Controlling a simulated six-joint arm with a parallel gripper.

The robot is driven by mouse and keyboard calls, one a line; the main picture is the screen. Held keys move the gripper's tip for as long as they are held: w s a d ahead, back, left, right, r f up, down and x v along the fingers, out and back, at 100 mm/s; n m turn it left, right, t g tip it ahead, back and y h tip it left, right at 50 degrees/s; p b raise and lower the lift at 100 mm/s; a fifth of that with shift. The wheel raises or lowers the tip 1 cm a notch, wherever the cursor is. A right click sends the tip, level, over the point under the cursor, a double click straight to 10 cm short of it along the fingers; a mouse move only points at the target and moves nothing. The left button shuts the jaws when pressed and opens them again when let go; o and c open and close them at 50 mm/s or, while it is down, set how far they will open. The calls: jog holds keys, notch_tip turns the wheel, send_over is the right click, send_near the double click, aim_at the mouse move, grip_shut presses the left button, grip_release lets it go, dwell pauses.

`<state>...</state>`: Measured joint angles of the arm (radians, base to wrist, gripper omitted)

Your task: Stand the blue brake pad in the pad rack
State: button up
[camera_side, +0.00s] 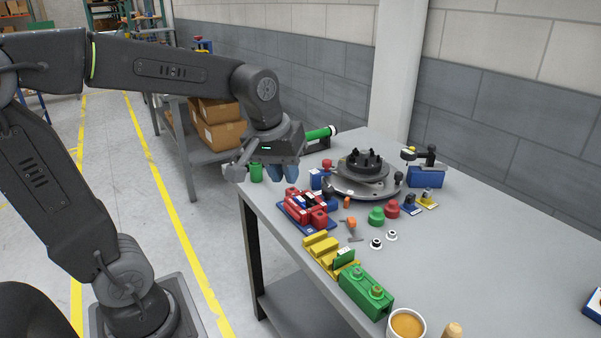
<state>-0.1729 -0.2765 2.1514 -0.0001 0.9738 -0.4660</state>
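My gripper (282,172) hangs above the far left part of the table, pointing down. Two blue shapes show at its end; I cannot tell whether they are its fingertips or a held blue pad. A yellow slotted block (320,247), which looks like the pad rack, sits near the table's left edge, nearer the camera than my gripper. A thin green plate (343,258) stands upright at its near end. I cannot make out the blue brake pad for certain.
A red fixture (291,211) on a blue base lies between my gripper and the yellow block. A dark round hub (362,170) stands behind. A green block (366,294) and a cup (407,324) are nearest the camera. The table's right side is mostly clear.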

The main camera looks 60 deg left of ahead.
jog(key=w+a+f+n+g, duration=0.2)
jog(key=w+a+f+n, duration=0.2)
jog(key=w+a+n, duration=0.3)
jog(key=n+g, duration=0.1)
jog(key=n, duration=0.2)
send_over(301, 199)
jog(key=shift+h, duration=0.3)
notch_tip(301, 199, down, 6)
jog(key=shift+s+r, duration=0.1)
jog(key=shift+r, duration=0.15)
jog(key=shift+a+f+n, duration=0.1)
jog(key=shift+f+n, duration=0.2)
jog(key=shift+f, duration=3.85)
jog(key=shift+c, duration=0.5)
grip_shut()
jog(key=shift+r, duration=0.2)
